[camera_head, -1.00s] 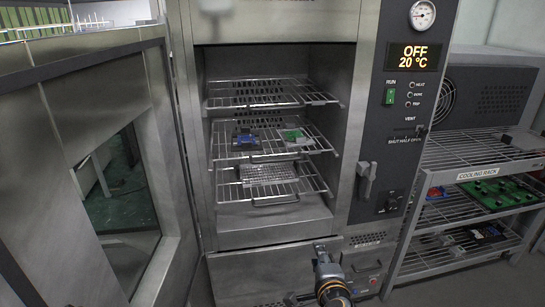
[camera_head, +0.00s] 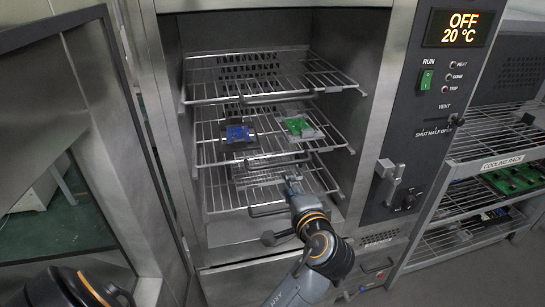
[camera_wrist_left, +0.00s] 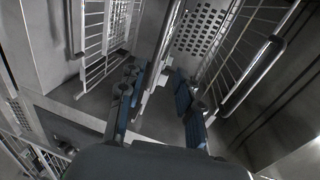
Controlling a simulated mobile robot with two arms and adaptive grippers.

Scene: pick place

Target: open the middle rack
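The middle rack (camera_head: 268,142) is a wire shelf inside the open oven, between a top and a bottom rack. It carries a blue board (camera_head: 237,133) at the left and a green board (camera_head: 299,127) at the right. My left gripper (camera_head: 292,184) is in front of the oven opening, below the middle rack's front edge and over the bottom rack area. Rack wires and bar handles (camera_wrist_left: 254,72) show beyond the fingers. My right gripper is not in view.
The top rack (camera_head: 270,84) is empty. The bottom rack (camera_head: 227,197) holds a pale perforated tray (camera_head: 262,174). The oven door (camera_head: 95,120) stands open at the left. The control panel (camera_head: 440,90) and cooling rack (camera_head: 500,160) are at the right.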

